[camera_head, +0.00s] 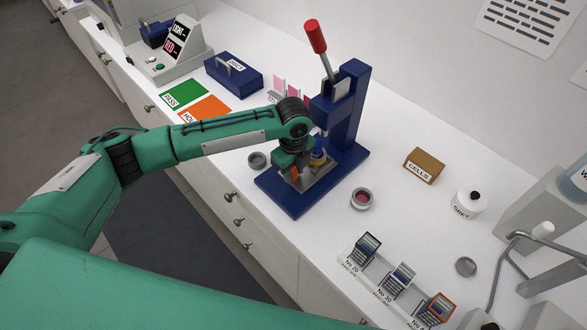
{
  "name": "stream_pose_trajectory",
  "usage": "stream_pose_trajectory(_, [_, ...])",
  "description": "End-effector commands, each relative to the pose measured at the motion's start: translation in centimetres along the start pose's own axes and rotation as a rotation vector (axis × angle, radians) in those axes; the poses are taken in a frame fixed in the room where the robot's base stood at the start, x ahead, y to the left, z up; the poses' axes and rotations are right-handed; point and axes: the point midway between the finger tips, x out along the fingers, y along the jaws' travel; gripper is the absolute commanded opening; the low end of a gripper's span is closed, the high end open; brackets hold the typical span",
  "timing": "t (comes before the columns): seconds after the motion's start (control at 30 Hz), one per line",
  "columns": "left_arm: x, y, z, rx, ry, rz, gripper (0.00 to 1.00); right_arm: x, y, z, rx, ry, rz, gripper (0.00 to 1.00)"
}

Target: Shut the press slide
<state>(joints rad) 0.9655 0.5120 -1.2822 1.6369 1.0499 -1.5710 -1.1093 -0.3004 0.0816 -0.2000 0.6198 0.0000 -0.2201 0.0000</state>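The blue press (345,110) stands on the white counter, with a red-knobbed lever (316,38) tilted up at its top. Its grey metal slide (320,186) lies low on the blue base (292,204), sticking out toward the front. My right gripper is not in view.
An open grey jar (257,161) is left of the press and a pot with pink contents (361,199) right of it. A CELLS box (423,166), a GREY jar (468,204) and a row of small cards stand to the right. Green (185,94) and orange (206,109) mats lie behind my arm.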

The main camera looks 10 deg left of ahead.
Motion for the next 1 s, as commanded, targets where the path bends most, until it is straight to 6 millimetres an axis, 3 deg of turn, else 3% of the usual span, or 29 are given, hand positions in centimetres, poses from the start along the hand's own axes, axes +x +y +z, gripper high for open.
stream_pose_trajectory(0.03, [0.0, 0.0, 0.0, 0.0, 0.0, 0.0, 0.2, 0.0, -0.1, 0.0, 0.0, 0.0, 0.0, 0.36])
stream_pose_trajectory(0.13, [0.0, 0.0, 0.0, 0.0, 0.0, 0.0, 0.0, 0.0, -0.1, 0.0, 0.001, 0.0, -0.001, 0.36])
stream_pose_trajectory(0.37, [-0.1, -0.3, 0.0, 0.0, 0.0, -0.001, 0.0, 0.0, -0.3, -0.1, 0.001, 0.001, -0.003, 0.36])
stream_pose_trajectory(0.63, [-0.2, -2.9, 0.0, -0.002, 0.001, -0.003, 0.0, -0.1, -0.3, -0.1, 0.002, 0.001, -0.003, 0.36])
stream_pose_trajectory(0.9, [-0.3, -3.1, 0.0, -0.001, 0.0, -0.007, 0.0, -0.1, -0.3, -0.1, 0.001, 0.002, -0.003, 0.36])
stream_pose_trajectory(0.93, [-0.3, -3.1, 0.0, -0.002, 0.0, -0.007, 0.26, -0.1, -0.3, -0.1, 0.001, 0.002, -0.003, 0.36])
stream_pose_trajectory(1.0, [-0.3, -3.1, 0.0, -0.001, 0.0, -0.007, 0.39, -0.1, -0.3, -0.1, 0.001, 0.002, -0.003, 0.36])
